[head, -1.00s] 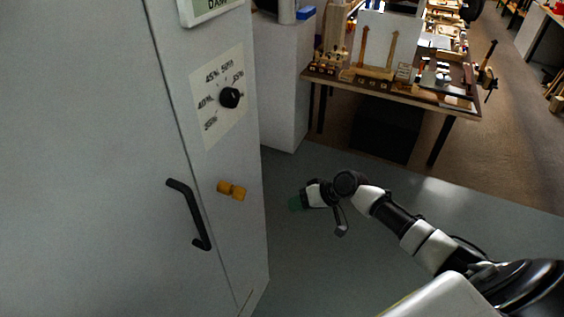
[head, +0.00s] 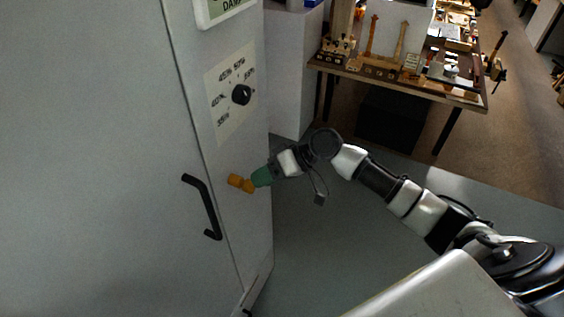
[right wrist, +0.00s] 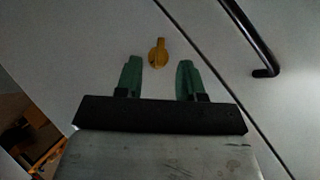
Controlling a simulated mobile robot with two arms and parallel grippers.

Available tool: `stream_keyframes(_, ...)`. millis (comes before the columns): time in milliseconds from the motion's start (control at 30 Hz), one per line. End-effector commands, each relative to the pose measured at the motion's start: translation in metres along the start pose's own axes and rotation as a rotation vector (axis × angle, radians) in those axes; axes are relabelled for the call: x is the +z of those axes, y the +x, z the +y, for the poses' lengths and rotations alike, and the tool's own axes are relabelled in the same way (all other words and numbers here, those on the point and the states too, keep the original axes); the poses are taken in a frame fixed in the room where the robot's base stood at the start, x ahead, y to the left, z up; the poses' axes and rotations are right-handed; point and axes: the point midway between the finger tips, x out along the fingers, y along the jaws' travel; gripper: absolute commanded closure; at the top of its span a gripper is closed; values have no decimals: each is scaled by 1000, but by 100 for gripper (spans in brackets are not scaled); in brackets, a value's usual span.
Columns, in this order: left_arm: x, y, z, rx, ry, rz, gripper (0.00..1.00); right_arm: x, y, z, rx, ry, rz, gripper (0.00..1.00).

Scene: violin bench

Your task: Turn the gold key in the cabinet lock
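The gold key (head: 239,183) sticks out of the front of the grey cabinet (head: 95,150), right of the black door handle (head: 203,207). The key also shows in the right wrist view (right wrist: 158,54), just beyond the fingertips and lined up with the gap between them. My right gripper (head: 258,178) has green fingertips close to the key. In the right wrist view the right gripper (right wrist: 158,75) is open, with one finger on each side of the gap and nothing between them. The lock face behind the key is mostly hidden. My left gripper is not in view.
A black dial (head: 241,95) on a white percentage panel sits above the key. The black handle also shows in the right wrist view (right wrist: 252,38). A workbench (head: 400,82) with violin parts stands behind. The floor right of the cabinet is clear.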

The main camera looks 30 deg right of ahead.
Motion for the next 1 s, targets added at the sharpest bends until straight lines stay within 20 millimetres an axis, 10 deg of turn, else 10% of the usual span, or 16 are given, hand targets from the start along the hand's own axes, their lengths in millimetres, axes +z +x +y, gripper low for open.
stream_keyframes(567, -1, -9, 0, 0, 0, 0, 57, 0, 28, 0, 0, 0, 2, 62)
stream_keyframes(800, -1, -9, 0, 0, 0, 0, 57, 0, 27, 0, 1, 0, 2, 98)
stream_keyframes(1000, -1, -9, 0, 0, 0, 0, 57, 0, 28, 1, 0, 1, 1, 100)
